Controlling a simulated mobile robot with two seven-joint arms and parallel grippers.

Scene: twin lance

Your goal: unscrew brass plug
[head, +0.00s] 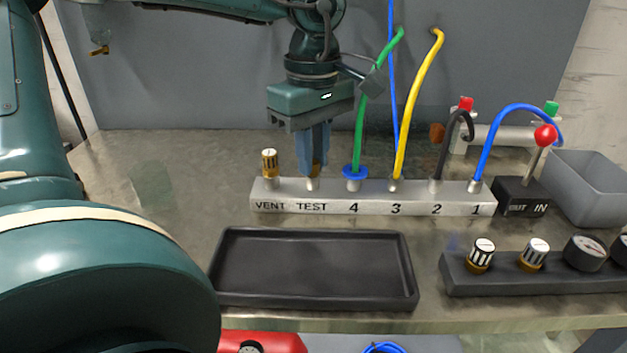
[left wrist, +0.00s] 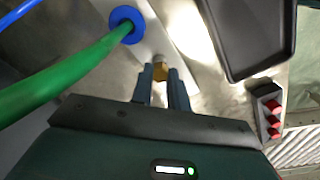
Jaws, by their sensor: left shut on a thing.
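My left gripper (head: 314,165) points down over the port marked TEST on the pale manifold block (head: 373,206). Its blue-grey fingers are shut on the brass plug (head: 317,170), which is mostly hidden behind them. A short pale stub shows just below the fingers, at the block. In the left wrist view the brass plug (left wrist: 160,71) shows between the fingertips (left wrist: 160,75), over the block. I cannot tell how far it is threaded in. My right gripper is not in view.
A ribbed brass knob (head: 269,163) stands at VENT. A green hose (head: 361,125) with a blue collar rises close right of my gripper; yellow (head: 418,90), black and blue hoses follow. An empty black tray (head: 315,268) lies in front. A grey bin (head: 588,188) stands right.

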